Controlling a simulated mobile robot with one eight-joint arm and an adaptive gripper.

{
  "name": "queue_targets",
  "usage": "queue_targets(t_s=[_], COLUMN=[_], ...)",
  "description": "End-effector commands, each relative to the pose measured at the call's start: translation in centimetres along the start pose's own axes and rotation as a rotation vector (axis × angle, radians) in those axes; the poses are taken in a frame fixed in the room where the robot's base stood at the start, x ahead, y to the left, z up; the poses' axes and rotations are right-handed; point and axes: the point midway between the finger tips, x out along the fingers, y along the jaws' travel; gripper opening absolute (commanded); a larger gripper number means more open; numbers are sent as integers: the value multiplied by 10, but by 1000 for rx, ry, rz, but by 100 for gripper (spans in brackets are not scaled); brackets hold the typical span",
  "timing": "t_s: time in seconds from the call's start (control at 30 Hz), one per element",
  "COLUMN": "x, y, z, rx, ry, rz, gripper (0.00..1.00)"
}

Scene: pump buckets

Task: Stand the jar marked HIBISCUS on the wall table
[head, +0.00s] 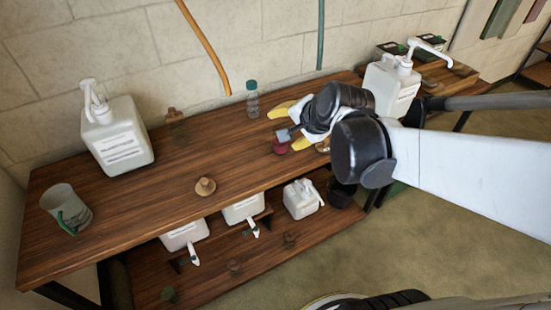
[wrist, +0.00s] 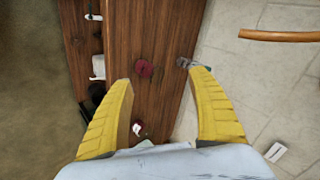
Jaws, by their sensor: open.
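A small dark red jar-like object (head: 281,145) stands on the upper top of the long wooden table (head: 130,215) along the wall. It also shows in the wrist view (wrist: 145,68), just beyond my fingertips. No HIBISCUS mark is readable on it or on any other small container. My gripper (head: 281,131) is above the table near the red object. In the wrist view my gripper (wrist: 161,76) has its yellow fingers spread wide, with nothing held between them. A small red and white item (wrist: 138,128) shows lower between the fingers.
Large white pump buckets stand at the table's left (head: 122,145) and right (head: 393,85). More white containers (head: 185,236) sit on the lower shelf.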

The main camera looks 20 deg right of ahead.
Motion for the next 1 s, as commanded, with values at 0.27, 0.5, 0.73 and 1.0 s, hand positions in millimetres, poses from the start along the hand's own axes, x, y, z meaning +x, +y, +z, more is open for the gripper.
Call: queue_targets(t_s=[0.27,0.5,0.73,1.0], x=[-75,-94,-94,-94], y=[38,57,57,57], z=[92,109,109,108], rx=[-888,-1174,-1182,-1179], ry=[-84,-110,-110,-110], rz=[104,131,132,131], gripper=[69,69,69,69])
